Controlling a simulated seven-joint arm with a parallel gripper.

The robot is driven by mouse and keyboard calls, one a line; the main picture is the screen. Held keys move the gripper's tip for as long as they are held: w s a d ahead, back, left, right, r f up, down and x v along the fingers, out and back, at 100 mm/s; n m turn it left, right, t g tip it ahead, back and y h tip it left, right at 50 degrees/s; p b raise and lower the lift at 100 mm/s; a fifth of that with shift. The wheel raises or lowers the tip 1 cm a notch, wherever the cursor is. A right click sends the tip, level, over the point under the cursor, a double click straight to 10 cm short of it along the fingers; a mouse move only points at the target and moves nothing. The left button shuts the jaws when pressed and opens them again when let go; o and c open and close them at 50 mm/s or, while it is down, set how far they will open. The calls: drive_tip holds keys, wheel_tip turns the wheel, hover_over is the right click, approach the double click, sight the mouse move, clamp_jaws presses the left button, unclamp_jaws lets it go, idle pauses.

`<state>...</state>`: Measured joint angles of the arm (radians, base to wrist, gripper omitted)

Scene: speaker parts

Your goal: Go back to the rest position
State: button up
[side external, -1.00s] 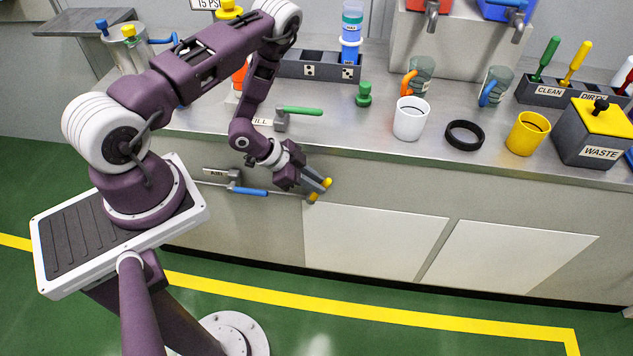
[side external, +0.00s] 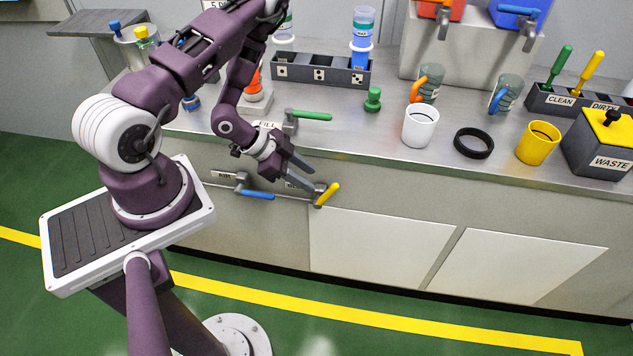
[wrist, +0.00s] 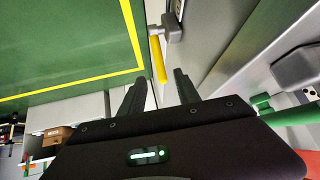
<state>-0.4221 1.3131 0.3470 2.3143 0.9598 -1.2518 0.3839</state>
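My gripper (side external: 304,175) hangs in front of the bench's front face, below the counter edge. Its two grey fingers are apart with nothing between them. In the wrist view the open fingers (wrist: 160,88) point towards a yellow valve handle (wrist: 158,58), which lies just beyond the tips. In the side view this yellow handle (side external: 328,194) sticks out, tilted up to the right, beside the fingertips, and appears clear of them. The small label by its valve is partly hidden by my fingers.
A blue-handled valve (side external: 256,194) sits left of my gripper on the bench front. Open floor (side external: 420,325) lies in front.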

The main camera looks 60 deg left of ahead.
drive_tip(key=shift+s+r, duration=0.1)
drive_tip(key=shift+r, duration=0.05)
drive_tip(key=w+a+r+y, duration=0.2)
drive_tip(key=w+r, duration=0.1)
drive_tip(key=r, duration=0.5)
drive_tip(key=w+a+r+y, duration=0.2)
drive_tip(key=w+r+y, duration=0.1)
drive_tip(key=r, duration=0.4)
drive_tip(key=s+d+r+n+y, duration=0.1)
drive_tip(key=s+d+r+n, duration=0.15)
drive_tip(key=r, duration=0.85)
drive_tip(key=s+d+r+n, duration=0.1)
drive_tip(key=s+d+r, duration=0.2)
drive_tip(key=s, duration=0.3)
drive_tip(key=s+d+r+n+g+h, duration=0.1)
drive_tip(key=s+d+r+n, duration=0.1)
drive_tip(key=s, duration=0.5)
drive_tip(key=s+d+r+n+h, duration=0.1)
drive_tip(key=s+d+r+n, duration=0.1)
drive_tip(key=s+d+r, duration=0.3)
drive_tip(key=shift+s+d+g, duration=0.3)
drive_tip(key=shift+s+d, duration=0.2)
drive_tip(key=shift+s, duration=0.3)
drive_tip(key=shift+r, duration=0.1)
